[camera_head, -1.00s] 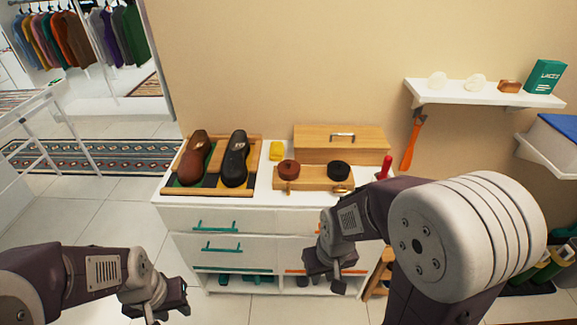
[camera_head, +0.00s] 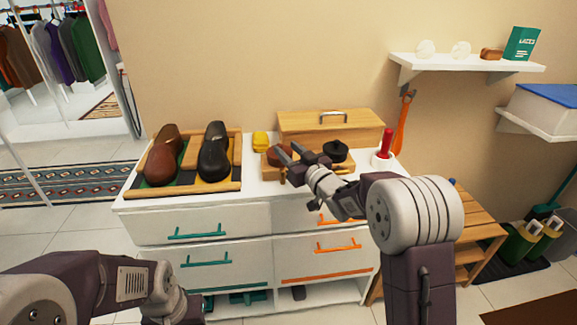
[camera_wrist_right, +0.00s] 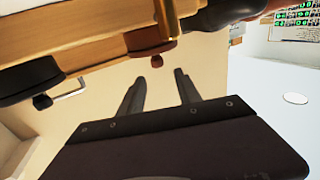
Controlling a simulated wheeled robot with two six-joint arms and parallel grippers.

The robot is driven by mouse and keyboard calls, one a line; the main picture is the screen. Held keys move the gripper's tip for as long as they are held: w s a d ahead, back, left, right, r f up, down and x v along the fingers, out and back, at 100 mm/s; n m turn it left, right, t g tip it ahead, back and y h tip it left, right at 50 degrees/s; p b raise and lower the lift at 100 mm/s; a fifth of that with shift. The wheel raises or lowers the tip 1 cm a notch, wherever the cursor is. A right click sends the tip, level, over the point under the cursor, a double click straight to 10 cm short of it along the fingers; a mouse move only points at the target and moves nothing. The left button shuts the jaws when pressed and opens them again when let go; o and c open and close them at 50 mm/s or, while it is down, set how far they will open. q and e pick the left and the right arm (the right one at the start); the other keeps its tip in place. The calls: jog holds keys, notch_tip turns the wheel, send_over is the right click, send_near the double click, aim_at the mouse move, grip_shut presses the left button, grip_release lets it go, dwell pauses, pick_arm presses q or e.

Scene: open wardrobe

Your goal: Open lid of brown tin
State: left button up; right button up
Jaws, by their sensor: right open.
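The brown tin (camera_head: 278,155) sits on a wooden tray (camera_head: 350,172) on the white cabinet top, partly hidden by my right gripper (camera_head: 289,150). In the right wrist view the brown tin (camera_wrist_right: 147,38) shows upside down with a small knob on its lid. There, my right gripper (camera_wrist_right: 160,84) is open and empty. Its fingertips lie close to the knob, which appears just beyond them and nearer the left finger; I see no clear contact. The lid is on the tin. My left gripper (camera_head: 182,307) is low at the left, its fingers out of frame.
A wooden box (camera_head: 330,123) is behind the tray.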

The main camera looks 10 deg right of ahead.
aim_at(278, 144)
jog(key=shift+d+f, duration=0.2)
jog(key=shift+f, duration=0.6)
jog(key=shift+s+r, duration=0.15)
jog(key=shift+s, duration=0.05)
jog(key=shift+w+r, duration=0.1)
jog(key=x, duration=0.9)
jog(key=shift+a, duration=0.1)
grip_shut()
